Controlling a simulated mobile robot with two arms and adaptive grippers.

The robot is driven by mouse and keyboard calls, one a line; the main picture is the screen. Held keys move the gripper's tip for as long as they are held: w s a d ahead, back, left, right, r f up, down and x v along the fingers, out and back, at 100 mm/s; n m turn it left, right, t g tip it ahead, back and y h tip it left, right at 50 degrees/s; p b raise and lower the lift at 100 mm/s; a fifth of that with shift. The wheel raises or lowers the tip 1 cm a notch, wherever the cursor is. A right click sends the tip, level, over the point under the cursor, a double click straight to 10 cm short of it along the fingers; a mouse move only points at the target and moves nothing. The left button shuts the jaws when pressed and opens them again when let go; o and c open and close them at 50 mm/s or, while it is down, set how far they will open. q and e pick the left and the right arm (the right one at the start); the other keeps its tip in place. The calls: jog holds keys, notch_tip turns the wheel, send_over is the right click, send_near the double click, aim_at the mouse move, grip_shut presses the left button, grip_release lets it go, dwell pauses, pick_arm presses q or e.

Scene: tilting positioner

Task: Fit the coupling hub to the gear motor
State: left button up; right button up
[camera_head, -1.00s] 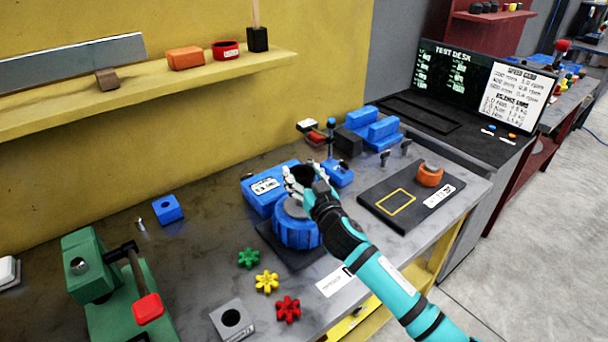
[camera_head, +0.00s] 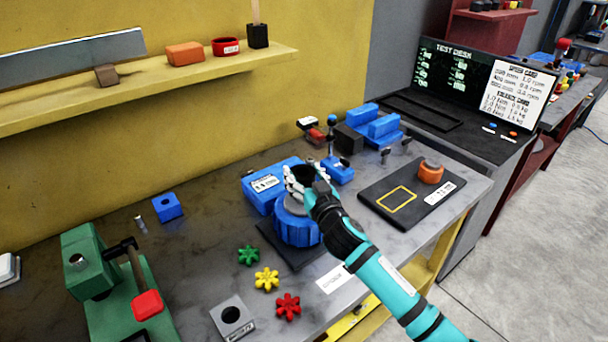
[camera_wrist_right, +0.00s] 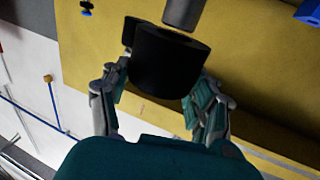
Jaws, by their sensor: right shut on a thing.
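My right gripper (camera_head: 306,186) is shut on a dark coupling hub (camera_wrist_right: 168,62), a short black cylinder between its fingers in the right wrist view. It holds the hub above a blue ribbed round unit (camera_head: 297,231) with a grey top, at the middle of the bench. I take this unit to be part of the gear motor. In the wrist view a grey shaft (camera_wrist_right: 183,12) stands at the hub's far face. I cannot tell whether it enters the bore. The fingers partly hide the hub in the head view. My left gripper is not in view.
A labelled blue box (camera_head: 268,186) stands close behind the round unit. Green, yellow and red star-shaped pieces (camera_head: 267,279) lie in front-left. A green press (camera_head: 90,265) stands at left. A dark mat (camera_head: 405,210) with an orange knob piece (camera_head: 430,173) lies at right.

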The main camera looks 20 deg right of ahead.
jog(key=shift+f+b, duration=2.05)
jog(key=shift+f, duration=0.3)
dwell(0.3)
jog(key=o, duration=1.7)
jog(key=shift+o, duration=0.4)
jog(key=shift+f, duration=0.2)
jog(key=s, duration=1.2)
jog(key=shift+d+r, duration=0.15)
jog(key=shift+d, duration=0.2)
